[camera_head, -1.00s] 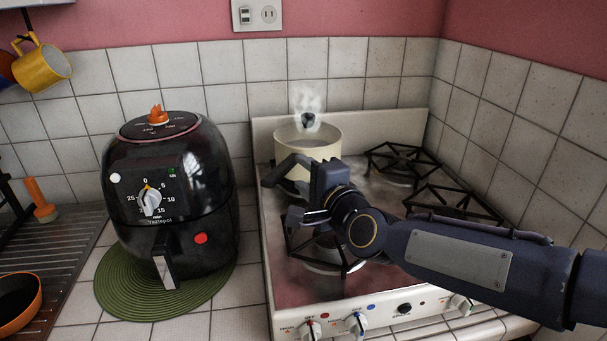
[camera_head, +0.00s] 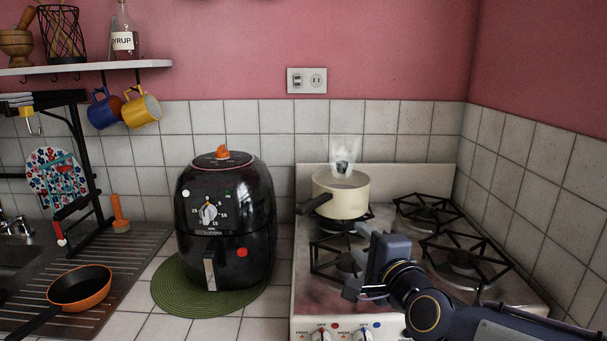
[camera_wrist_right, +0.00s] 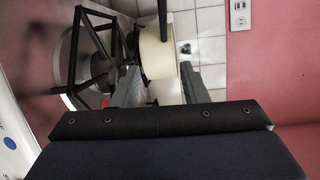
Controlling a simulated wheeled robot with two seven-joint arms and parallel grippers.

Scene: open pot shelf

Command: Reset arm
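A cream pot (camera_head: 340,198) with a dark handle stands on the back left burner of the stove, and pale steam with a small dark shape in it (camera_head: 343,165) hangs above. My right gripper (camera_head: 358,262) is in front of the pot, above the front of the stove, and apart from it. In the right wrist view its two fingers (camera_wrist_right: 162,88) are spread with nothing between them, and the pot (camera_wrist_right: 158,50) shows beyond them. My left gripper is not in view.
A black air fryer (camera_head: 226,215) stands on a green round mat (camera_head: 180,296) left of the stove (camera_head: 378,292). An orange pan (camera_head: 80,287) lies on the drainer. Mugs (camera_head: 142,108) hang under the shelf (camera_head: 140,64). A tiled wall closes the right side.

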